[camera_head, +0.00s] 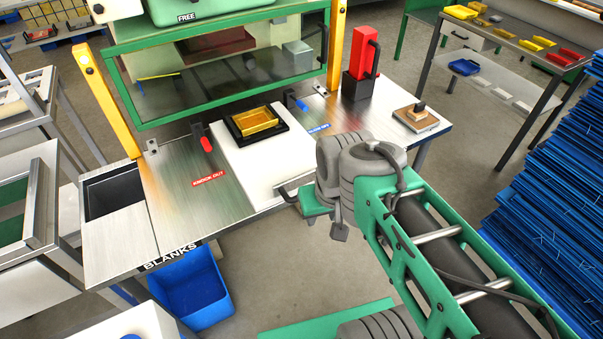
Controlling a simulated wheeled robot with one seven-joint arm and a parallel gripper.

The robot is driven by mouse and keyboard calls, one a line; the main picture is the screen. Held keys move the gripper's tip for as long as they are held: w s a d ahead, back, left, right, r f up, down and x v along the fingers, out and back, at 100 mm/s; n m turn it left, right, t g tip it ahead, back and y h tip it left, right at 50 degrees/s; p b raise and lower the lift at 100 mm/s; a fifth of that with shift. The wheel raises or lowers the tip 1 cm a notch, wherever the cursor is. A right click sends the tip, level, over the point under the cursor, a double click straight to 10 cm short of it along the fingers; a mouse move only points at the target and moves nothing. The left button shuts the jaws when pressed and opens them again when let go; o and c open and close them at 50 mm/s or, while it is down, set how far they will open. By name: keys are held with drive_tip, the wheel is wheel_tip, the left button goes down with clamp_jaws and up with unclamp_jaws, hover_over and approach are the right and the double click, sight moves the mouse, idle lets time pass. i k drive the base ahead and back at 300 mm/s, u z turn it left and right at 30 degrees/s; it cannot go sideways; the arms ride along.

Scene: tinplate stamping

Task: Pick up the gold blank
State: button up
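A gold, shallow tray-shaped piece (257,121) sits on a black block on the white slide of the press table. It is the only gold piece on this bench that I make out clearly, and I cannot tell whether it is the gold blank. No separate flat gold sheet is plain to see. My gripper (318,205) is at the end of my green and grey arm, at the table's front edge, right of and nearer than the gold piece. It is apart from that piece. My wrist hides much of it, so its opening and anything in it are unclear.
The green-framed press window (215,70) stands behind the slide, between yellow posts. A blue bin (192,290) sits below; blue sheets (550,190) are stacked right.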

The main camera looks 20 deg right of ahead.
sight(250, 122)
drive_tip(key=z, duration=1.2)
drive_tip(key=i, duration=1.1)
drive_tip(key=u, duration=4.2)
drive_tip(key=i, duration=0.5)
drive_tip(key=u, duration=0.1)
